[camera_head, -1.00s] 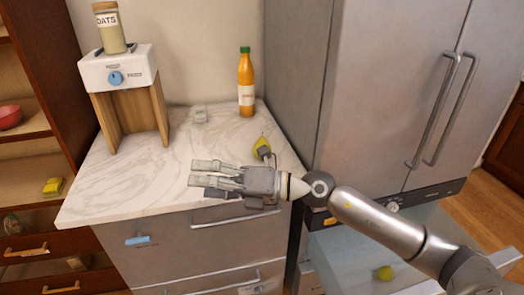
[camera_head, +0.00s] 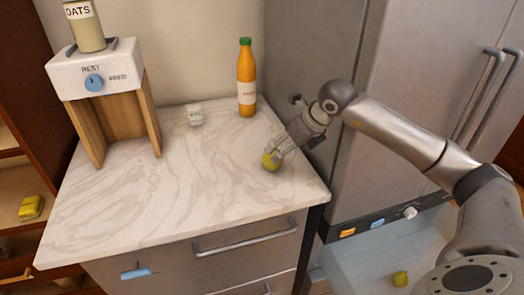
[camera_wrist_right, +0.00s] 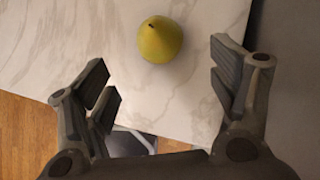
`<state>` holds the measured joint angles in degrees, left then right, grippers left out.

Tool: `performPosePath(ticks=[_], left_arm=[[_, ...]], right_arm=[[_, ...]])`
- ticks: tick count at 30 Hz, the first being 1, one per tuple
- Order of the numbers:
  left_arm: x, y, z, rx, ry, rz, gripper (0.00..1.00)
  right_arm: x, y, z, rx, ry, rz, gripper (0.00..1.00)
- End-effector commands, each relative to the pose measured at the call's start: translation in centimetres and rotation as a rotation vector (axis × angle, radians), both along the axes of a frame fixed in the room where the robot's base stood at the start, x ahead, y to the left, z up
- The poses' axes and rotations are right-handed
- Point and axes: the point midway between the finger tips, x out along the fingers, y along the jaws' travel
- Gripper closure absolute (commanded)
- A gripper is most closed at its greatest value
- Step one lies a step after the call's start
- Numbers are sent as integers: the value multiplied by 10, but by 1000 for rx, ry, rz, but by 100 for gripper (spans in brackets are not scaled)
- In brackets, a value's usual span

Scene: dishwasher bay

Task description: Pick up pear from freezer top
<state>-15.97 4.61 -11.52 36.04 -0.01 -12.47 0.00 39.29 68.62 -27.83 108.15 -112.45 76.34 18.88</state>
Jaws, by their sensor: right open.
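The yellow-green pear (camera_head: 270,161) sits on the white marble top (camera_head: 190,190), near its right side. It also shows in the right wrist view (camera_wrist_right: 160,41), upright or nearly so, ahead of the fingers. My right gripper (camera_head: 283,149) reaches in from the right, and its fingers partly cover the pear in the head view. In the right wrist view the gripper (camera_wrist_right: 168,88) is open, with the pear beyond the fingertips and nothing between the fingers. Whether a finger touches the pear, I cannot tell. My left gripper is out of view.
A dispenser (camera_head: 95,75) with an oats jar (camera_head: 85,25) stands at left. The steel fridge (camera_head: 350,60) borders the right side.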

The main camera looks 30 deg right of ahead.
Motion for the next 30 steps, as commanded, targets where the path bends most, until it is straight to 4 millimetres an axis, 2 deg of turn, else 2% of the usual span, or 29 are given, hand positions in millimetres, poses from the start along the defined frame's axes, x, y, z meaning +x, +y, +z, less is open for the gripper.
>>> performPosePath(ticks=[2,5,10,14,17,21,25,30], left_arm=[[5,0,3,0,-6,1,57],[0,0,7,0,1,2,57],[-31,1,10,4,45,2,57],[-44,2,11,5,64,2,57],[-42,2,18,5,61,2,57],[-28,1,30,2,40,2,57],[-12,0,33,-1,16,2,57],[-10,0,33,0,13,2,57]], right_arm=[[3,-1,-5,-4,5,-3,19],[12,1,-18,-2,6,-3,19],[25,3,-39,-1,3,-3,19],[30,4,-46,-2,3,-2,19],[36,6,-53,-1,4,-1,19],[49,9,-70,-1,5,-2,19],[57,9,-84,-1,2,-2,19],[59,10,-89,-3,2,-2,19]])
